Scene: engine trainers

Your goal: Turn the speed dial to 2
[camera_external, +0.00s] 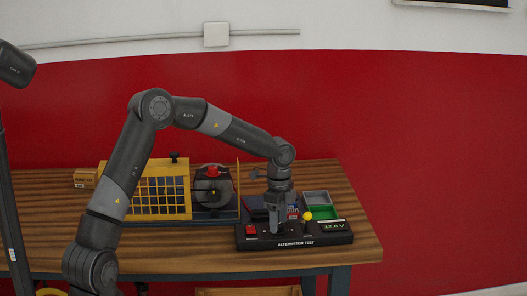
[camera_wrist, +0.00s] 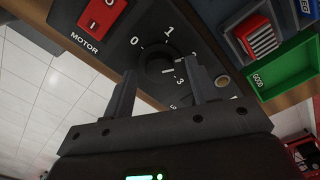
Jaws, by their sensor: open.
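The speed dial (camera_wrist: 158,64) is a dark round knob on the black alternator test panel (camera_external: 297,243). In the wrist view, the printed numbers 0 and 1 show around it, with further marks partly hidden by my right finger. I cannot tell clearly which mark the dial points to. My gripper (camera_wrist: 160,68) is open, with one finger on each side of the dial; I cannot tell whether they touch it. In the external view, my gripper (camera_external: 277,231) points down at the panel and hides the dial.
The red motor switch (camera_wrist: 101,13) is left of the dial. A yellow-knobbed lever (camera_external: 307,215) and a voltage display (camera_external: 333,226) stand to its right. A green bin (camera_external: 322,213) and grey bin (camera_external: 316,197) sit behind. A yellow cage (camera_external: 150,191) stands left on the wooden table (camera_external: 355,210).

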